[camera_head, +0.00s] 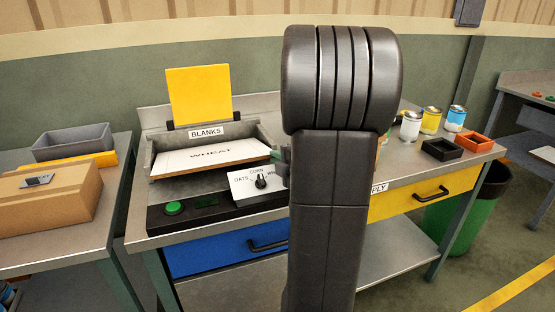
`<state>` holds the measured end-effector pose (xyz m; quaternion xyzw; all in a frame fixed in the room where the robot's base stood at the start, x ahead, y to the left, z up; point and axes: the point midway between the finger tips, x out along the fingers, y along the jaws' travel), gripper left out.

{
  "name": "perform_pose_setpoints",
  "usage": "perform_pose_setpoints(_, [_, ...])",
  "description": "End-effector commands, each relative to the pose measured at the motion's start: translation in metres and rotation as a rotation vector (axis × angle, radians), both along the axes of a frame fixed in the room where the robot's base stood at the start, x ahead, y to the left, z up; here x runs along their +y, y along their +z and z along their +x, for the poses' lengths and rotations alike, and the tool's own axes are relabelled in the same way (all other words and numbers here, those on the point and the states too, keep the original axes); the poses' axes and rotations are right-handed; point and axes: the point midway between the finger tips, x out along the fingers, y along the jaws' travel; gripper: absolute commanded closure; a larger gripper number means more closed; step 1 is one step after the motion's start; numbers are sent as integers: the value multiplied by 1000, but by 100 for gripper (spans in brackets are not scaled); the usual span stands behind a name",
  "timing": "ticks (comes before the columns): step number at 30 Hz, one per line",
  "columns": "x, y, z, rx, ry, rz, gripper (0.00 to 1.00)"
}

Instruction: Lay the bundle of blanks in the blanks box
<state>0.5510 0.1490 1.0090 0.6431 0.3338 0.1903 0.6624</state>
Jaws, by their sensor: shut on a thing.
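The blanks box (162,147) is a grey open tray labelled BLANKS on the bench, left of my arm. The bundle of blanks (185,159) is a flat white stack marked WHEAT. My gripper (281,158) is mostly hidden behind my own dark arm. Only a small grey-green part shows, at the bundle's right end, where it is shut on the bundle.
A dial panel (259,185) and a green button (173,207) are in front of the box. A yellow board (199,95) stands behind it. Cans (430,120) and small trays (442,149) are at right. A cardboard box (50,198) and grey bin (72,143) are at left.

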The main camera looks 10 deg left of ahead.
Motion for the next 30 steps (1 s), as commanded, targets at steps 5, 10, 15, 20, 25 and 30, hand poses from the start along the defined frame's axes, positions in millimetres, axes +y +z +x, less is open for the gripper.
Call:
perform_pose_setpoints(5, [0, 0, 0, 1, 0, -1, 100])
perform_pose_setpoints(10, [0, 0, 0, 1, 0, -1, 70])
perform_pose_setpoints(15, [0, -2, -1, 4, 0, -3, 64])
perform_pose_setpoints(20, [0, -4, -1, 8, -1, -4, 64])
perform_pose_setpoints(25, [0, -5, -1, 11, -1, -5, 64])
perform_pose_setpoints(30, [0, -6, -2, 13, -1, -7, 74])
